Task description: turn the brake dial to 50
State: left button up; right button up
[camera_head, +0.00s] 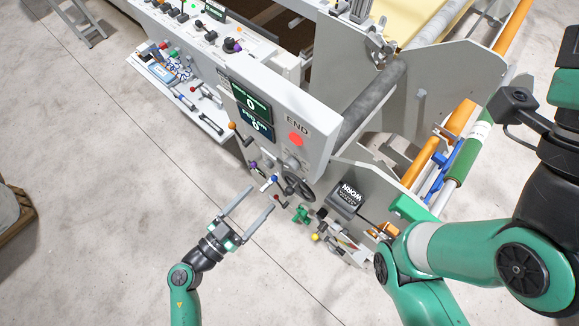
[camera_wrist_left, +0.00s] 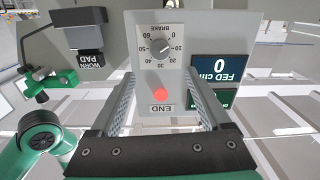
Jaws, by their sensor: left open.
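The brake dial (camera_wrist_left: 160,46) shows in the left wrist view as a dark round knob on a pale scale plate marked 0 to 60, upside down. A light mark on the knob seems to point toward the low numbers, near 0 to 10; its exact reading is too small to tell. In the head view the grey dial (camera_head: 291,163) sits below the red button, seen steeply from the side. My left gripper (camera_head: 259,199) is open and empty, apart from the panel. In the left wrist view its fingers (camera_wrist_left: 160,80) flank the panel, with the dial beyond them. My right gripper is not visible.
The red button (camera_wrist_left: 160,95) and END label lie near the dial. A black handwheel (camera_head: 298,188), several small levers and a WORN PAD box (camera_head: 347,197) crowd the panel's lower side. My right arm fills the lower right.

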aim_at(289, 167)
pick_arm(q)
jog(key=b+x, duration=0.2)
jog(key=x, duration=0.9)
jog(key=shift+w+d+b, duration=0.25)
jog(key=shift+b, duration=0.15)
jog(key=shift+r, duration=0.1)
jog(key=shift+c, duration=0.3)
grip_shut()
